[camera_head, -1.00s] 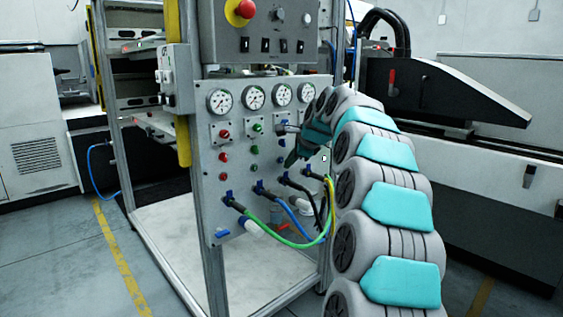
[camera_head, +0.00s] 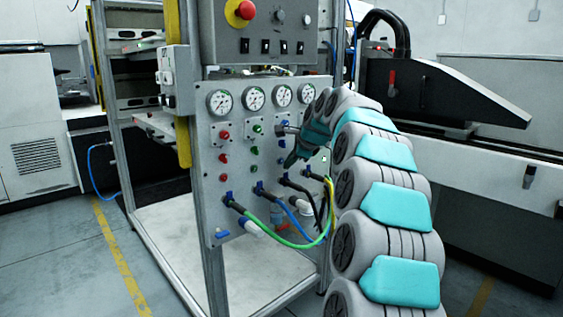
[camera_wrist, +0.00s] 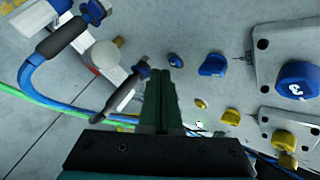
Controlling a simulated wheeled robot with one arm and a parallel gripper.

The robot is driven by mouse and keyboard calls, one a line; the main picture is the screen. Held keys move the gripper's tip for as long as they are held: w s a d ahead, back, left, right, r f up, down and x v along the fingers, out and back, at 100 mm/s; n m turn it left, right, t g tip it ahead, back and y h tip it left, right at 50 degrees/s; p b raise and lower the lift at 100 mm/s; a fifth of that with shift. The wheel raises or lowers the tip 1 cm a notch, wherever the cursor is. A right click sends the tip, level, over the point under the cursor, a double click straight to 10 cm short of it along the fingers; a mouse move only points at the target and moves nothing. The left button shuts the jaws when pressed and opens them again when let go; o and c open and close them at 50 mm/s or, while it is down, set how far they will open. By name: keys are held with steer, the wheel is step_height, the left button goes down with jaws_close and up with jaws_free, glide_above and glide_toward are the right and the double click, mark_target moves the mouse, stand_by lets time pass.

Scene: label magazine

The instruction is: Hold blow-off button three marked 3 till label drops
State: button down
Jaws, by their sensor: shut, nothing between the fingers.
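A large blue button (camera_wrist: 297,80) with a white mark that reads as a turned 3 sits on a light plate at the right of the wrist view. My gripper (camera_wrist: 163,75) is shut and empty, its dark fingers in front of the panel. The fingertips appear left of the button in that view, apart from it. I cannot tell whether the fingertips touch the panel. No label is discernible.
The grey panel (camera_head: 212,165) carries gauges, red buttons (camera_head: 224,135) and green buttons (camera_head: 257,128). Smaller blue knobs (camera_wrist: 212,65) and yellow buttons (camera_wrist: 284,141) are near my fingers. Green and blue hoses (camera_head: 285,241) hang from valves below. A red emergency stop (camera_head: 245,9) sits above.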

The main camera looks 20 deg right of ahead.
steer(key=shift+w+a+p, duration=0.3)
steer(key=shift+w+p, duration=0.35)
steer(key=shift+p, duration=0.1)
stand_by(1.9)
steer(key=shift+s, duration=0.1)
steer(key=shift+s+d, duration=0.3)
steer(key=shift+s, duration=0.35)
steer(key=shift+s+d+b, duration=0.1)
steer(key=shift+s+d, duration=0.2)
steer(key=shift+s, duration=0.5)
steer(key=shift+s+d+b, duration=0.1)
steer(key=shift+s+d, duration=0.2)
steer(key=shift+s, duration=0.5)
steer(key=shift+s+d+b, duration=0.1)
steer(key=shift+s+d, duration=0.2)
steer(key=shift+s, duration=0.5)
